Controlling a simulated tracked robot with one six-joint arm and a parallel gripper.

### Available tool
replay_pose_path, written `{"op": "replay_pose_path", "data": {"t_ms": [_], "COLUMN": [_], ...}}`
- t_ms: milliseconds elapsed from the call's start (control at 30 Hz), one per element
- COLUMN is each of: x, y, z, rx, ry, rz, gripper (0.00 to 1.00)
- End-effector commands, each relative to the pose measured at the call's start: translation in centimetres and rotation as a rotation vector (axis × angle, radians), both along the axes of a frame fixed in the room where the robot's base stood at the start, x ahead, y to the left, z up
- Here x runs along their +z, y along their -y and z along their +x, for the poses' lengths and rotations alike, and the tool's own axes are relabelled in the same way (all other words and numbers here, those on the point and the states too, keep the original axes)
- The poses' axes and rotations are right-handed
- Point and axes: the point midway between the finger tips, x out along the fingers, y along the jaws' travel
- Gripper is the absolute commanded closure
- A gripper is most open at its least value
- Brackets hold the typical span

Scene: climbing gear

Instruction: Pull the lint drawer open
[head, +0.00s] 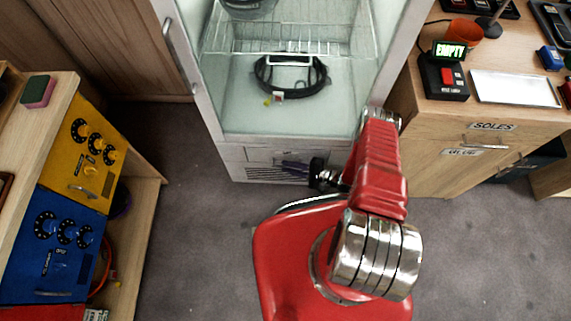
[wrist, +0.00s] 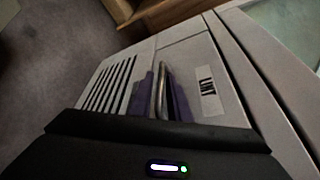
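The lint drawer (wrist: 211,92) is a pale grey front low on the glass-doored cabinet, with a label that reads LINT. It looks flush with the panel around it. Its metal bar handle (wrist: 162,92) stands between the two purple fingers of my gripper (wrist: 160,88) in the wrist view. The fingers are close on either side of the bar; I cannot tell whether they press on it. In the head view my gripper (head: 296,167) is at the cabinet's bottom front, and my red arm hides part of the drawer area.
A vent grille (wrist: 110,85) is beside the drawer. The cabinet (head: 290,120) holds a coiled black item (head: 320,84) on its floor. A wooden counter (head: 430,130) stands right and a shelf unit with yellow and blue panels (head: 55,250) left. Grey carpet (head: 195,220) between is clear.

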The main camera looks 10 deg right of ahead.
Motion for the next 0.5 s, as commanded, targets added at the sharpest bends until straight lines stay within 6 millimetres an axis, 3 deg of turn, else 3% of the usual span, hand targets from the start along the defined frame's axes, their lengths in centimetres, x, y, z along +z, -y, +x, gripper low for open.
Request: {"op": "replay_pose_path", "data": {"t_ms": [400,500], "x": [-0.22,-0.22], "y": [-0.47,-0.46], "z": [0.25,0.24], "rx": [-0.01,-0.011], "ry": [0.0,0.0], "rz": [-0.001,0.001], "gripper": [0.84,0.89]}}
